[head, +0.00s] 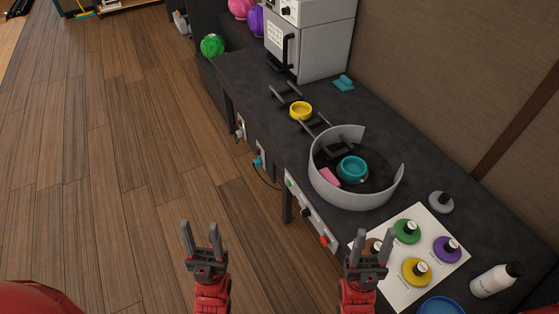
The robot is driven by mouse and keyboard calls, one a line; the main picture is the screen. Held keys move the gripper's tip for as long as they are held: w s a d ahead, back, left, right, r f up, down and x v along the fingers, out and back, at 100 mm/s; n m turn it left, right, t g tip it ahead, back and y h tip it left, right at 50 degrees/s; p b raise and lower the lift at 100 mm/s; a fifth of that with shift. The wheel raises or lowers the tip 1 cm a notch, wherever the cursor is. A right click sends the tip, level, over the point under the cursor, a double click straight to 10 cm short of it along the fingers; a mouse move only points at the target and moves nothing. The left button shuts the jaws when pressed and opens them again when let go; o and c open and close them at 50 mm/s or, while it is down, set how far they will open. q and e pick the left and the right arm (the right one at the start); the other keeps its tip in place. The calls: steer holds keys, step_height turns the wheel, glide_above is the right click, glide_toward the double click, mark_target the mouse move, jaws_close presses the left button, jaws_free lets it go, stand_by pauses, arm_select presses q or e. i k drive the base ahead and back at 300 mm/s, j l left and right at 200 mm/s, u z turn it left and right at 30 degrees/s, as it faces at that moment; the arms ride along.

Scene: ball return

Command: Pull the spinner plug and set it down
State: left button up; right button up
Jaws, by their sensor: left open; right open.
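A teal plug (258,161) sits at the front face of the dark counter, and a dark cable runs from near it toward the control panel. A second, greyish plug (240,131) sits further back on the same face. The spinner (397,186) is a grey curved wall around a dark disc, with a teal ring-shaped cup (352,168) and a pink block (329,177) inside. My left gripper (200,227) is open and empty over the floor, nearer than the plugs. My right gripper (371,236) is open and empty, in front of the white card.
The control panel (312,213) with knobs and a red button is on the counter front. A white card (447,271) holds several coloured knobbed discs. A white bottle (495,280), yellow ring (301,111) and grey machine (325,40) stand on the counter. The wooden floor (120,160) at left is clear.

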mark_target(257, 162)
steer(key=i+j+z, duration=0.2)
steer(key=j, duration=0.15)
steer(key=j+z, duration=0.15)
steer(key=j, duration=0.2)
steer(key=i+j+z, duration=0.2)
steer(key=j, duration=0.2)
steer(key=j+z, duration=0.15)
steer(key=j, duration=0.2)
steer(key=i+j, duration=0.15)
steer(key=j, duration=0.8)
steer(key=i+j+z, duration=0.1)
steer(key=j, duration=0.8)
steer(key=i+j, duration=0.15)
steer(key=j, duration=0.8)
steer(key=i+j+z, duration=0.1)
steer(key=j, duration=0.85)
